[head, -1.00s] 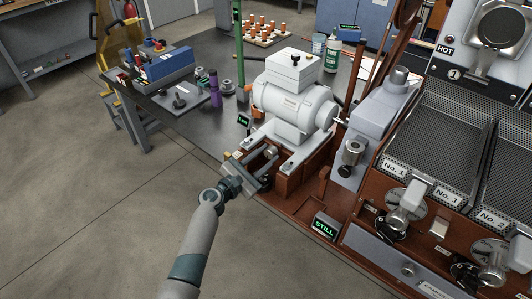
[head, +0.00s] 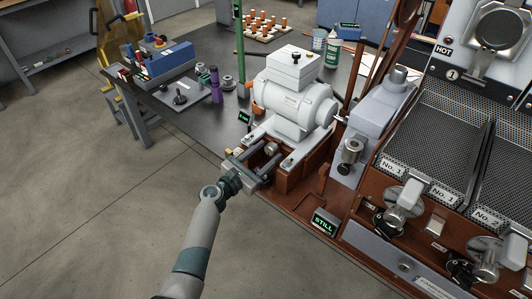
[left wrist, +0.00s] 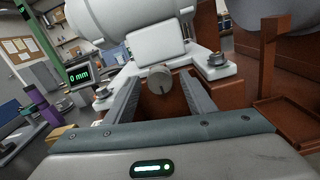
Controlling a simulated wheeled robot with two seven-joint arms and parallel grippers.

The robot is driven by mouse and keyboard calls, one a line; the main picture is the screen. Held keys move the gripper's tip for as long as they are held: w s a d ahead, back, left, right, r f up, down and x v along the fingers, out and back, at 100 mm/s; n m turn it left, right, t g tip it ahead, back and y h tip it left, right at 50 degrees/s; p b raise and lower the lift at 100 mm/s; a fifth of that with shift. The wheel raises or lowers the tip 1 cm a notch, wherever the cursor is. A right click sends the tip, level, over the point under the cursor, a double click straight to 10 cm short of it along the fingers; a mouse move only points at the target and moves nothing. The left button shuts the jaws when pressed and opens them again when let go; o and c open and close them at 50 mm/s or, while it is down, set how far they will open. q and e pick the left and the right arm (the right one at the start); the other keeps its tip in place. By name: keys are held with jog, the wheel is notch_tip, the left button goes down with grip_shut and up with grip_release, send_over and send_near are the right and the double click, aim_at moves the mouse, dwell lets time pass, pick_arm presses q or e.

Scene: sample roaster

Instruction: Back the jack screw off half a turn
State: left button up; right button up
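The jack screw (left wrist: 160,78) shows in the left wrist view as a round metal head with a slot. It sits low on the red-brown base, below the end of the white motor (left wrist: 105,15). In the head view the screw head (head: 271,149) is small, near the motor's slide plate. My left gripper (head: 273,153) is at the screw. In the left wrist view its two fingers (left wrist: 160,76) stand open on either side of the screw head, with a visible gap on both sides. My right gripper is not in view.
A small display (left wrist: 79,75) reads 0 mm, left of the motor. A second display (head: 325,222) reads STILL on the roaster's front ledge. Open floor (head: 90,200) lies to the left.

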pick_arm(q)
jog(key=shift+s+a+r, duration=0.1)
dwell(0.3)
jog(key=b+v, duration=0.1)
jog(key=v, duration=1.6)
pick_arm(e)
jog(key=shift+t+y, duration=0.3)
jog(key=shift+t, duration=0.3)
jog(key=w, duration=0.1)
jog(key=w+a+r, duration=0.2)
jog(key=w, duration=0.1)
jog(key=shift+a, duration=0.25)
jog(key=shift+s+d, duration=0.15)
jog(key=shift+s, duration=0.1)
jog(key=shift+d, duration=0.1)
